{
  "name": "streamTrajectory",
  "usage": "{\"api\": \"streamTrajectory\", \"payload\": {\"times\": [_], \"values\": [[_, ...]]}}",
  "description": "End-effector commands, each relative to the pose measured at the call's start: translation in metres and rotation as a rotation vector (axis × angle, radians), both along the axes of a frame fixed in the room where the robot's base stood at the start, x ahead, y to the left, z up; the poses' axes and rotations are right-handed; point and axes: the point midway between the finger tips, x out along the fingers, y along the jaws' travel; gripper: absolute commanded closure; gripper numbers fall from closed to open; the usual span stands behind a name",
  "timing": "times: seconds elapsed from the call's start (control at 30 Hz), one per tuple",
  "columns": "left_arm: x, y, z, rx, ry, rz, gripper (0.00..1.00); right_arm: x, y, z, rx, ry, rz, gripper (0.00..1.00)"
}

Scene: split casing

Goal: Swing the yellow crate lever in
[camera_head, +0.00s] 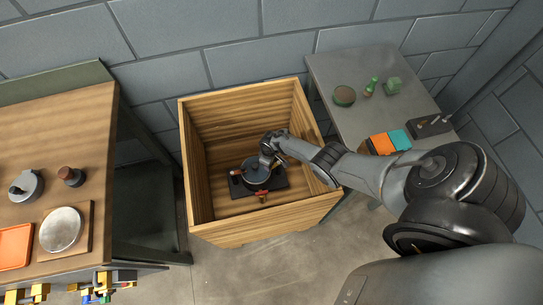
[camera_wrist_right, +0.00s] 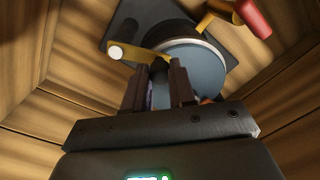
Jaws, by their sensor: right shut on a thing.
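The casing (camera_head: 257,174), a round blue-grey body, sits on a black base plate (camera_head: 277,184) inside the wooden crate (camera_head: 226,235). It also shows in the right wrist view (camera_wrist_right: 205,62). There a yellow lever (camera_wrist_right: 128,53) with a pale round end runs along the casing's left side. A red handle (camera_wrist_right: 254,18) on a yellow piece (camera_wrist_right: 217,12) stands at its right. My right gripper (camera_head: 265,158) reaches into the crate over the casing. Its fingers (camera_wrist_right: 158,72) are closed around a small dark knob at the casing; the fingers partly hide it. My left gripper is not in view.
The crate's tall walls surround the casing. A wooden table (camera_head: 60,130) stands left with a metal plate (camera_head: 61,229) and orange tray (camera_head: 14,246). A grey table (camera_head: 345,70) stands right with green items and orange and teal blocks. My right arm crosses the crate's right wall.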

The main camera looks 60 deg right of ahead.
Motion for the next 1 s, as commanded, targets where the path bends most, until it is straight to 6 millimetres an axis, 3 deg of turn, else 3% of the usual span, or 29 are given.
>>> {"api": "streamTrajectory", "payload": {"times": [0.43,1.0], "values": [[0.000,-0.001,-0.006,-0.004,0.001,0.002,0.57,0.013,-0.008,-0.001,0.001,0.000,-0.294,1.00],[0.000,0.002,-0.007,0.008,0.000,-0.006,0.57,0.015,-0.011,-0.001,0.000,0.000,-0.366,1.00]]}}
